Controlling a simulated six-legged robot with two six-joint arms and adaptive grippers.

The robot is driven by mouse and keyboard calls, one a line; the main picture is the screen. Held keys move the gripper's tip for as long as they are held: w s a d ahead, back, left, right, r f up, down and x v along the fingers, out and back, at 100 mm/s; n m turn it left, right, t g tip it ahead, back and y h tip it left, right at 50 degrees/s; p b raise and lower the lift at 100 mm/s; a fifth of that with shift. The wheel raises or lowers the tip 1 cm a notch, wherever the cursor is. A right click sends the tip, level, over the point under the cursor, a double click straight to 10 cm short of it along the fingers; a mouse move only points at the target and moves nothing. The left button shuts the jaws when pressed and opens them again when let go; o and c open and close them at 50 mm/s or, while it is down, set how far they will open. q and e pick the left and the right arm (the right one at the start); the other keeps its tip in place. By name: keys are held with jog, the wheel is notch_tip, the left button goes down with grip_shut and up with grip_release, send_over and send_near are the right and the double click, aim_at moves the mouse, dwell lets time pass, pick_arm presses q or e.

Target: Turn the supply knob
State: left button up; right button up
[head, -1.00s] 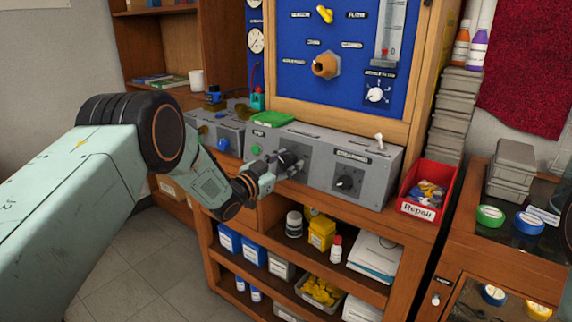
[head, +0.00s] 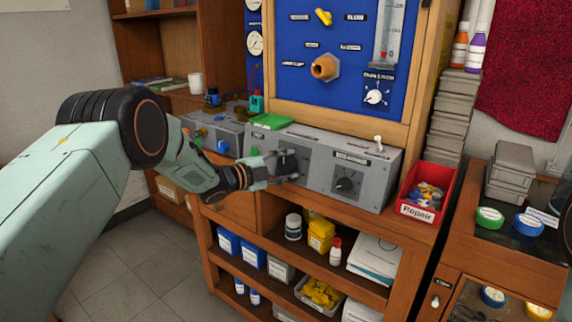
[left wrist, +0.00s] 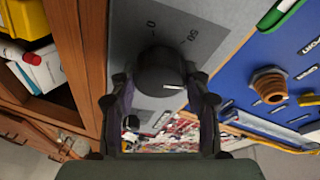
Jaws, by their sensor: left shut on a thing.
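A black round knob (left wrist: 160,72) with a white pointer line is on a grey dial plate (left wrist: 199,42) marked 0 and 50. In the left wrist view it sits between the two fingers of my left gripper (left wrist: 160,88), which is shut on it. In the head view my left gripper (head: 288,166) reaches from the left to the front of the grey control box (head: 318,155), at its left dial plate, and covers the knob there. I cannot read a supply label. My right gripper is not in view.
A second black knob (head: 346,184) is right of my gripper, with a toggle switch (head: 378,141) above it. A red Repair bin (head: 417,212) stands at the box's right end. A green item (head: 271,121) lies on top. Shelves with containers are below.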

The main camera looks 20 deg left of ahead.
pick_arm(q)
jog(key=m+g, duration=0.1)
jog(key=m, duration=0.3)
jog(key=m+y, duration=0.1)
jog(key=m, duration=0.2)
jog(key=shift+g, duration=0.4)
jog(key=m, duration=0.2)
jog(key=shift+f+m, duration=0.15)
jog(key=shift+m, duration=0.15)
jog(key=shift+m+g+y+b, duration=0.3)
jog(key=shift+m+y+b, duration=0.35)
jog(key=shift+m, duration=0.75)
jog(key=o, duration=1.2)
jog(key=shift+c, duration=0.2)
jog(key=shift+a, duration=0.1)
